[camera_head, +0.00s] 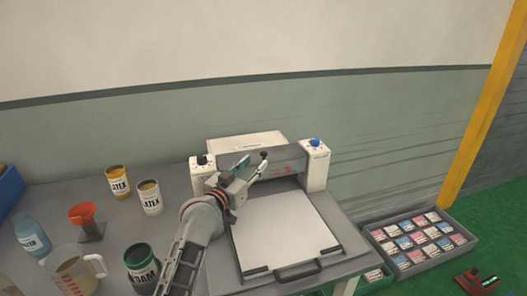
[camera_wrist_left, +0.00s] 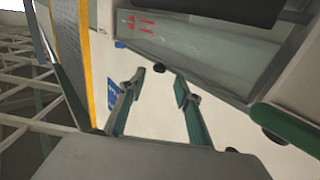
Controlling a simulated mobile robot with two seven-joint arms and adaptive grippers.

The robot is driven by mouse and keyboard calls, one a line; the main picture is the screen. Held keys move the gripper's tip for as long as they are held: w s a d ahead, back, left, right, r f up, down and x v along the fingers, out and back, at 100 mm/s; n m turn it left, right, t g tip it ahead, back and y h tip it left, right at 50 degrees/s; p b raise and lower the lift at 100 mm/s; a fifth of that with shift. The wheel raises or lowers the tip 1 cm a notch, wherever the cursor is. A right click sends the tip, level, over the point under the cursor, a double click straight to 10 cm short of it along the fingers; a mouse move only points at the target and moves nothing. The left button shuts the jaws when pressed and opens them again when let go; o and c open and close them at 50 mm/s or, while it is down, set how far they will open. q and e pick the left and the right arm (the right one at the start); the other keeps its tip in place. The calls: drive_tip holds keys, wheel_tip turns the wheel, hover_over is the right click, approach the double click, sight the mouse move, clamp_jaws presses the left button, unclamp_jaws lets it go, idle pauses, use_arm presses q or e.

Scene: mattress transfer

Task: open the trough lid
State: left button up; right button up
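The grey and white machine (camera_head: 232,259) stands on the table, with a white flat plate (camera_head: 285,230) and a dark front handle (camera_head: 300,270). A white box-like cover (camera_head: 246,146) sits at its rear; it looks closed, and I cannot tell for sure whether it is the trough lid. My left gripper (camera_head: 254,163) is over the machine, in front of this cover, between the two white end posts. In the left wrist view its fingers (camera_wrist_left: 160,82) are apart with nothing between them, facing a pale surface (camera_wrist_left: 160,110). My right gripper is not in view.
Latex cans (camera_head: 150,197), a green foam can (camera_head: 141,268), an orange funnel (camera_head: 82,213), a blue bottle (camera_head: 31,236) and a measuring jug (camera_head: 75,270) stand left of my arm. A blue-knobbed post (camera_head: 314,165) is right. A tray of packets (camera_head: 374,232) lies beyond the table.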

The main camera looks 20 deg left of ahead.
sight(262, 156)
use_arm(q)
drive_tip(key=w, duration=0.2)
drive_tip(key=w+d, duration=0.1)
drive_tip(key=w, duration=0.4)
drive_tip(key=shift+d, duration=0.25)
clamp_jaws()
